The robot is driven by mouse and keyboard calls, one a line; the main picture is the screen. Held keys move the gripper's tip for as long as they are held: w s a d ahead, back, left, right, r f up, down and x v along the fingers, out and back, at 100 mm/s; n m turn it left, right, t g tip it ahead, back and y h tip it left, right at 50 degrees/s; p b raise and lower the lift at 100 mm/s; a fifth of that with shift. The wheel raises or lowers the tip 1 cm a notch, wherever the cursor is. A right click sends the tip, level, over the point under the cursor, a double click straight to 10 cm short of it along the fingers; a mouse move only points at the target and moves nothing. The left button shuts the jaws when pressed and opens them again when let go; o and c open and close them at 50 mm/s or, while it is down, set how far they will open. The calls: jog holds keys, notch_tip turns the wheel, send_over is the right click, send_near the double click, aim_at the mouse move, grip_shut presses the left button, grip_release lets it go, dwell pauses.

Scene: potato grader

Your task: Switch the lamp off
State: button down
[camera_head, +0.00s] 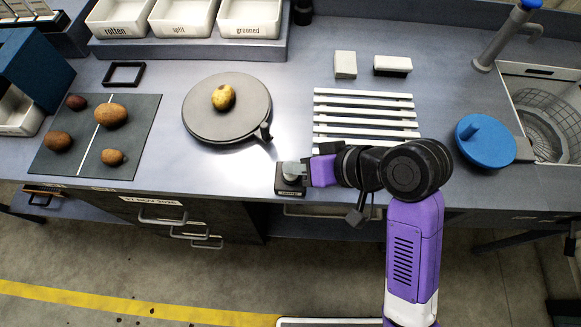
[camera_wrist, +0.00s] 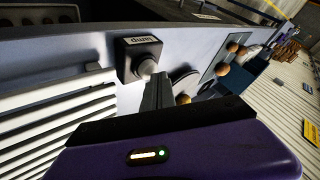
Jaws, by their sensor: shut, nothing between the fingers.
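The lamp switch is a small dark box (camera_head: 290,193) at the front edge of the bench, in the middle of the head view. In the wrist view its box (camera_wrist: 137,52) carries a white label reading "lamp" and a lever with a pale round knob (camera_wrist: 147,68). My gripper (camera_head: 291,169) is shut and empty, at the switch and coming from the right. In the wrist view its fingertips (camera_wrist: 160,78) are right beside the knob; I cannot tell whether they touch it. The fingers partly hide the switch in the head view. No lamp is identifiable.
A white slatted rack (camera_head: 365,112) lies behind my arm. A round grey turntable (camera_head: 205,122) bearing a potato stands behind-left of the switch. A dark mat (camera_head: 75,150) with several potatoes lies left, and a blue round lid (camera_head: 484,141) lies right. Bench between mat and switch is clear.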

jog(key=shift+f, duration=0.15)
dwell(0.5)
jog(key=shift+f, duration=0.3)
jog(key=shift+r, duration=0.1)
jog(key=shift+r+p, duration=0.25)
jog(key=shift+p, duration=0.45)
notch_tip(320, 180, up, 6)
jog(key=p, duration=0.6)
jog(key=shift+r, duration=0.15)
dwell(0.4)
